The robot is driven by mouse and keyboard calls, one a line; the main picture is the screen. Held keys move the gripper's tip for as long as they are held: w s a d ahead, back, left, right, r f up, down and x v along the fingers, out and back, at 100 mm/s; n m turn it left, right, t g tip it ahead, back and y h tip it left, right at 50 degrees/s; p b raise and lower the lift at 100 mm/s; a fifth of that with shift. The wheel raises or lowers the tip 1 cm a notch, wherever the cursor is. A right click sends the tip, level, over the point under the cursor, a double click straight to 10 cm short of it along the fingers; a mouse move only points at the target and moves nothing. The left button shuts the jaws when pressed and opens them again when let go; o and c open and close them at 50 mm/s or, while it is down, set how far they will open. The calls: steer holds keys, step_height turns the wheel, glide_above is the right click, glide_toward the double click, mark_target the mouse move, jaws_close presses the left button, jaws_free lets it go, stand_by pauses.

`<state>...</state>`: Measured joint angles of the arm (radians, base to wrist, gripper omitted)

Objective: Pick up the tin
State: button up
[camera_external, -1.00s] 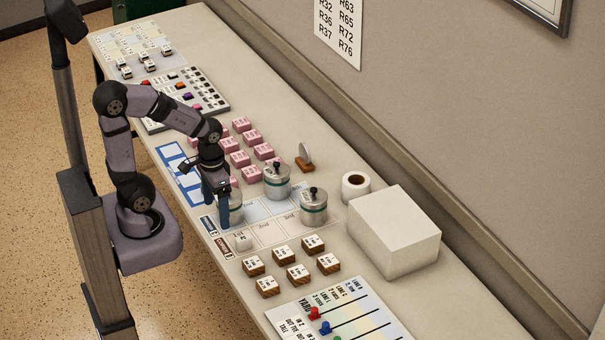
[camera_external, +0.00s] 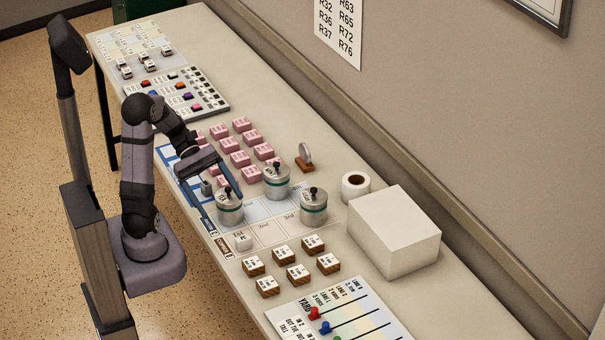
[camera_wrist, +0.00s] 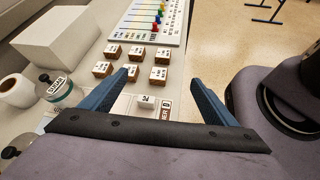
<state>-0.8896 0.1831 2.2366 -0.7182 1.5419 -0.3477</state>
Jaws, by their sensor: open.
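Three metal tins with green bands and black knobs stand on the desk: a left tin (camera_external: 230,211), a back tin (camera_external: 277,184) and a right tin (camera_external: 314,210). My gripper (camera_external: 226,208) is open beside the left tin, its blue fingers slanting toward the front of the desk. In the external view the fingers overlap the left tin's sides; I cannot tell whether they touch it. In the wrist view the space between the fingers (camera_wrist: 161,82) shows no tin. The right tin (camera_wrist: 62,88) stands left of them. The left tin seems hidden by my gripper there.
Several pink blocks (camera_external: 239,158) lie behind the tins. A small white block (camera_external: 243,241) and several brown blocks (camera_external: 291,272) lie in front. A paper roll (camera_external: 355,186) and a big white box (camera_external: 395,232) stand to the right. A round disc on a stand (camera_external: 305,157) is near the wall.

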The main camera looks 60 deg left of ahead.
steer(key=w+a+r+n+t+b, duration=0.15)
steer(key=a+n+t+b, duration=0.25)
steer(key=a+n+t, duration=0.9)
steer(key=m+g, duration=0.2)
steer(key=m, duration=0.2)
glide_toward(228, 199)
steer(key=w+f, duration=0.3)
steer(key=shift+r+p+x, duration=0.2)
steer(key=shift+p+x, duration=0.35)
steer(key=shift+x, duration=1.25)
steer(key=shift+r+p+x, duration=0.2)
steer(key=shift+p+x, duration=0.35)
steer(key=shift+x, duration=1.2)
jaws_close()
steer(key=shift+r, duration=0.15)
steer(key=shift+r, duration=4.9)
